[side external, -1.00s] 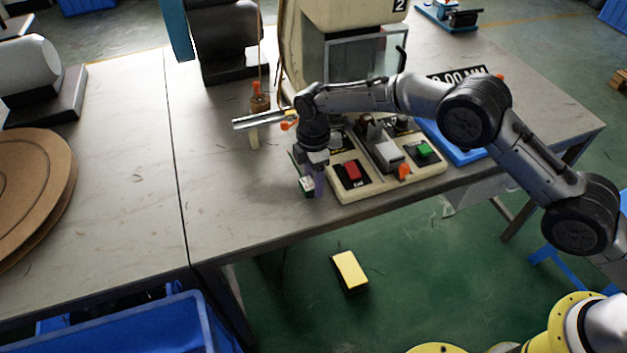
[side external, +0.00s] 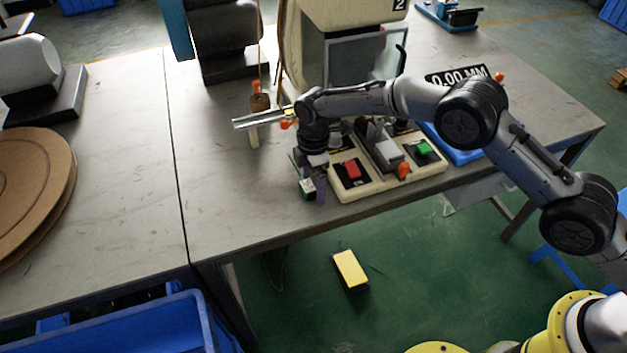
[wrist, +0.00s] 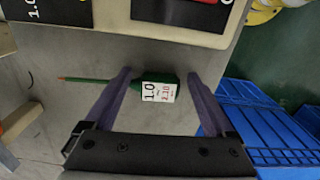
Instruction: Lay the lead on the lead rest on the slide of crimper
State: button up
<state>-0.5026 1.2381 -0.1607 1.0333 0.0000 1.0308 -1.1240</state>
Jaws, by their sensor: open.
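The lead (wrist: 158,88) is a green piece with a white "1.0" label and a thin orange-brown end pointing left in the wrist view. It lies near the table's front edge, and its labelled part shows in the side view (side external: 306,188). My gripper (wrist: 158,73) is open, with one purple finger on each side of the green part. I cannot tell whether either finger touches it. In the side view, my gripper (side external: 312,183) is low at the table. The crimper (side external: 350,20) stands behind; my arm partly covers its front, and I cannot make out the lead rest.
A beige control panel (side external: 375,185) with red and green buttons is just right of my gripper. Blue crates (wrist: 270,120) are beyond the table edge. The table left of my gripper is clear.

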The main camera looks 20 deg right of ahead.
notch_tip(320, 180, up, 14)
jog(key=shift+w, duration=0.2)
dwell(0.4)
jog(key=shift+d, duration=0.1)
jog(key=s+d+r+m+t, duration=0.1)
jog(key=s+d+r+m, duration=0.4)
jog(key=s+d+r, duration=0.35)
jog(key=s+d+r+m+t, duration=0.2)
jog(key=s+d+r+m, duration=0.25)
jog(key=d+r, duration=0.65)
jog(key=s+d+f+m+t, duration=0.1)
jog(key=s+d+m, duration=0.3)
jog(key=s, duration=0.8)
jog(key=s+d+f+m+t, duration=0.1)
jog(key=s+d+m, duration=0.3)
jog(key=s, duration=0.8)
jog(key=shift+s+d+f+m+t, duration=0.15)
jog(key=shift+d+f+m+t, duration=0.2)
jog(key=shift+d+f, duration=0.5)
jog(key=shift+s+d+f, duration=0.1)
jog(key=shift+s+f, duration=0.1)
jog(key=shift+s, duration=0.1)
jog(key=shift+c, duration=1.3)
